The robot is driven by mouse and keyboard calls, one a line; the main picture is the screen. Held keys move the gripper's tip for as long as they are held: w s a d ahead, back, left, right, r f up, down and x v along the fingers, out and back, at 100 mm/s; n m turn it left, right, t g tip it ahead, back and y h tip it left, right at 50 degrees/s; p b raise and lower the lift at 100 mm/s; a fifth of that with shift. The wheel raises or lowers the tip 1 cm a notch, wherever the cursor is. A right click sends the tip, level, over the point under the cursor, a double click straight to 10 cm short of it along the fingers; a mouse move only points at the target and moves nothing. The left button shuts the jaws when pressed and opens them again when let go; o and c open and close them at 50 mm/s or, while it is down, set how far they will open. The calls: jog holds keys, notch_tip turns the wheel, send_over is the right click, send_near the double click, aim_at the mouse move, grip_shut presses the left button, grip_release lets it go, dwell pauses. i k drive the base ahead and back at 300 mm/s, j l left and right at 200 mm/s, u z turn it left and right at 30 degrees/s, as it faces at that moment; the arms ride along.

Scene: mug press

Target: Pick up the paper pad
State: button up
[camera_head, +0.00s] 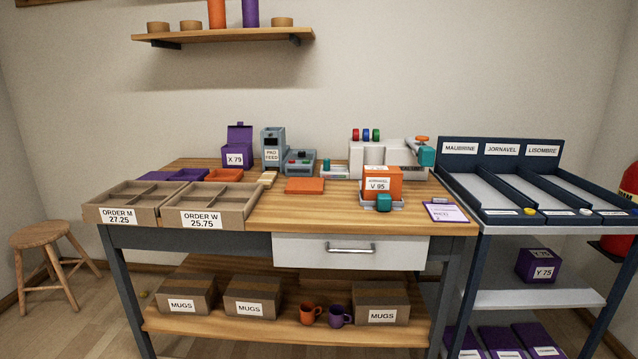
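A small cream slab (267,178), which looks like the paper pad, lies on the wooden workbench in front of the grey dispenser labelled PAD FEED (272,150). It sits between the orange tray and a flat orange slab. It is small in the picture, so I cannot tell whether it is one pad or several. My gripper is not in view, and nothing is seen touching the slab.
Brown order trays (130,203) fill the workbench's front left. A flat orange slab (304,185) lies right of the pad. A white machine (372,152) and an orange box (382,183) stand further right. Bare wood (305,214) shows at the front middle.

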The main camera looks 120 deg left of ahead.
aim_at(267, 181)
jog(key=u, duration=0.45)
jog(key=j+u, duration=0.1)
jog(key=u, duration=0.3)
jog(key=j+u, duration=0.1)
jog(key=u, duration=1.2)
jog(key=k+j+u, duration=0.1)
jog(key=u, duration=0.35)
jog(key=j+u, duration=0.1)
jog(key=u, duration=0.35)
jog(key=k+j+u, duration=0.1)
jog(key=u, duration=0.4)
jog(key=j+u, duration=0.15)
jog(key=u, duration=0.3)
